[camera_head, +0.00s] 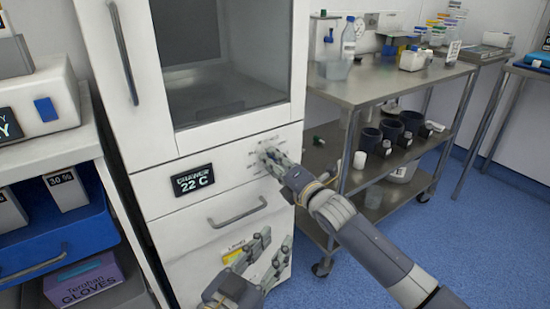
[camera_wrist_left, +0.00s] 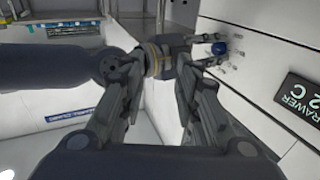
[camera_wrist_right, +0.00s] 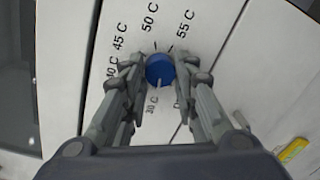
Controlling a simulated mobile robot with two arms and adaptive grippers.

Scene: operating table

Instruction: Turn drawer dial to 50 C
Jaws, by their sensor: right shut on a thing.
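The blue dial (camera_wrist_right: 160,70) is on the white cabinet front, with printed marks around it, including 45 C, 50 C and 55 C at the top. A pale mark on the dial is at its lower edge, near the 30 C print. My right gripper (camera_wrist_right: 158,73) has its fingers closed on the dial from both sides; in the head view the right gripper (camera_head: 268,157) hides most of it. The drawer display (camera_head: 193,180) reads 22 C. My left gripper (camera_head: 262,250) is open and empty, low in front of the cabinet. The dial (camera_wrist_left: 219,48) also shows in the left wrist view.
A drawer handle (camera_head: 238,213) is below the display, above my left gripper. A metal cart (camera_head: 400,88) with bottles and dark cups stands to the right. A shelf with a blue bin (camera_head: 45,235) is at the left. Blue floor is clear at the lower right.

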